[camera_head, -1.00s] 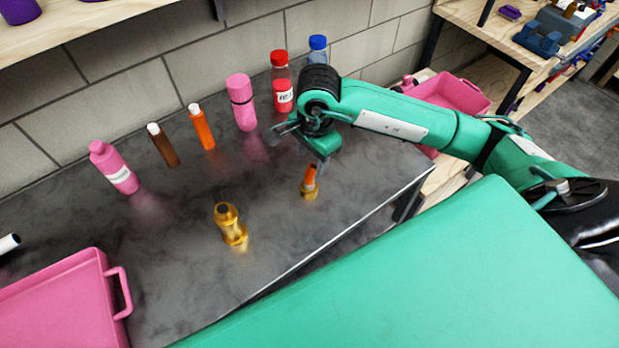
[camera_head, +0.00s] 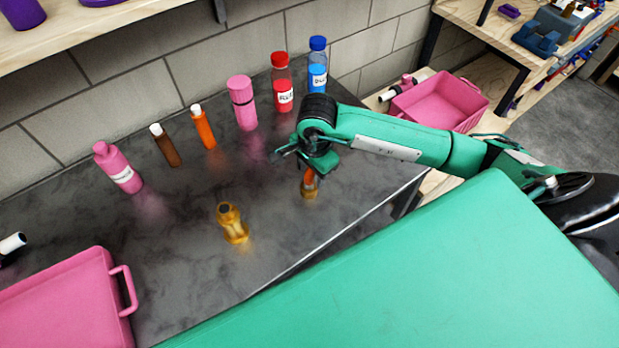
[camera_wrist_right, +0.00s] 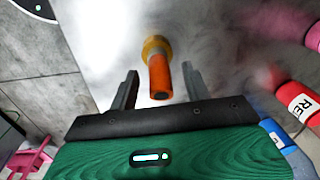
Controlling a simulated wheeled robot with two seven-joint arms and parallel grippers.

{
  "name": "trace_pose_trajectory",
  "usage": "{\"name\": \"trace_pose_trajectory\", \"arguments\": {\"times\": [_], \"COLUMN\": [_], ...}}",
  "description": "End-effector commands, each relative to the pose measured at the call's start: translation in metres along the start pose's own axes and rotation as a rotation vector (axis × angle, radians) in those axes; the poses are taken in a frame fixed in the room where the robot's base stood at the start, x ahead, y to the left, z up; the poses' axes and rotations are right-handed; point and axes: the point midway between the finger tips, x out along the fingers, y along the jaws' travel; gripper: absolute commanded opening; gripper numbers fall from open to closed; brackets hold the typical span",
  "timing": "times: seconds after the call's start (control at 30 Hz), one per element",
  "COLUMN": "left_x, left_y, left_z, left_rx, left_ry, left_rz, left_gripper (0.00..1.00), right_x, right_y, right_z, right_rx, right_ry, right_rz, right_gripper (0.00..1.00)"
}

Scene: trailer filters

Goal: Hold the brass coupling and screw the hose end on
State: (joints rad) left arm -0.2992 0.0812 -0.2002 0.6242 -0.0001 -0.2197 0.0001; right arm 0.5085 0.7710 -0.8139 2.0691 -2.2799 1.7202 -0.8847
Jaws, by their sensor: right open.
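The brass coupling (camera_head: 232,224), gold and narrow-waisted, stands alone on the dark worktop in the head view. To its right is the hose end (camera_head: 309,186), an orange piece with a brass-coloured base. It also shows in the right wrist view (camera_wrist_right: 159,75), orange end toward me. My right gripper (camera_head: 313,172) is above the hose end and partly covers it. In the right wrist view its fingers are apart, one on each side of the orange piece, with gaps on both sides. My left gripper is not in view.
Several bottles, including a pink one (camera_head: 118,167), an orange one (camera_head: 203,128) and a red one (camera_head: 281,85), line the back wall. A pink tray (camera_head: 65,300) is at front left. The worktop around the coupling is clear.

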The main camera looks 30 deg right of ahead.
Motion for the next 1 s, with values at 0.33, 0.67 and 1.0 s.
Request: {"name": "trace_pose_trajectory", "arguments": {"times": [0.33, 0.67, 1.0], "left_x": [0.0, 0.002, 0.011], "left_y": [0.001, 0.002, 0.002], "left_z": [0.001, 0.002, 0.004], "left_rx": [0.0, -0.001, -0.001], "left_ry": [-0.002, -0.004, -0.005], "left_rz": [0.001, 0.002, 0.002], "left_gripper": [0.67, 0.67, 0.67], "right_x": [0.0, -0.005, -0.055], "right_y": [0.0, -0.001, -0.006], "right_z": [0.0, -0.001, -0.001], "right_rx": [0.0, 0.001, -0.001], "right_ry": [0.0, 0.001, 0.002], "right_rz": [0.0, -0.001, -0.007], "right_gripper": [0.0, 0.0, 0.0]}}
